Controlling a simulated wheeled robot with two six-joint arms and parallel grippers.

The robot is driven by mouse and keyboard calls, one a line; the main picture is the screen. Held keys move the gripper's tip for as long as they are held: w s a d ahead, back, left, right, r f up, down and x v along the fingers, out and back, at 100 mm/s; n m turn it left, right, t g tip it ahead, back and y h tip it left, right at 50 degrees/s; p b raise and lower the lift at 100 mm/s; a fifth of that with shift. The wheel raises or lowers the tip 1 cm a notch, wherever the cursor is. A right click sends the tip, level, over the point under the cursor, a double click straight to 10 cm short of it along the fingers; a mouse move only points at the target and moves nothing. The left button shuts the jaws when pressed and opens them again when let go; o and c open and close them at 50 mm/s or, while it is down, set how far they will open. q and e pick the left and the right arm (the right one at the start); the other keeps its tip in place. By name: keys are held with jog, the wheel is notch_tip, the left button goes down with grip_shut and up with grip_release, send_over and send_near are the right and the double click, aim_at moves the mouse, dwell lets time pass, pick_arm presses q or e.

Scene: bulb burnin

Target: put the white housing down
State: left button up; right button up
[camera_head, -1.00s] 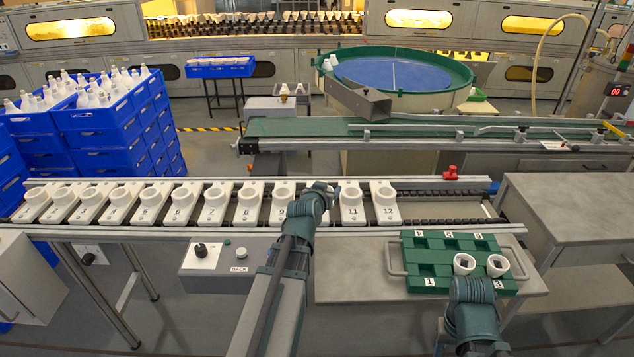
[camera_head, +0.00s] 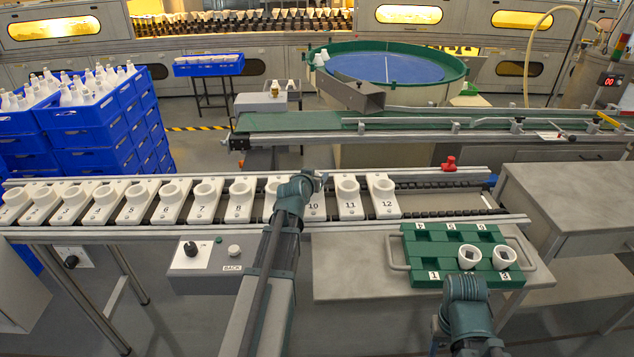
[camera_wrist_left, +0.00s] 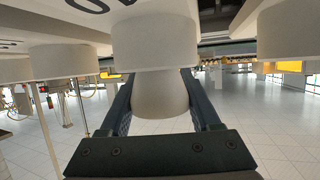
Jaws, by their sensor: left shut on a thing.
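My left gripper (camera_head: 319,180) is over the row of numbered white holders, at the back of holder 10 (camera_head: 314,209). In the left wrist view a pale round body, the white housing (camera_wrist_left: 160,96), sits between its two dark fingers, and the gripper is shut on it. A wider white ring is right against it in that view; I cannot tell whether it is part of the housing or a holder's cup. In the head view the wrist hides the held housing. The right arm's wrist is at the front of the green tray (camera_head: 421,262); its fingers are hidden.
Two white cups (camera_head: 470,257) sit in the green tray. Holders 11 (camera_head: 350,203) and 12 (camera_head: 384,203) stand just right of my left gripper. A control box (camera_head: 207,256) is in front of the rail. The rail right of holder 12 is bare.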

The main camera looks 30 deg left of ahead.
pick_arm(q)
jog(key=shift+f, duration=0.15)
jog(key=o, duration=1.3)
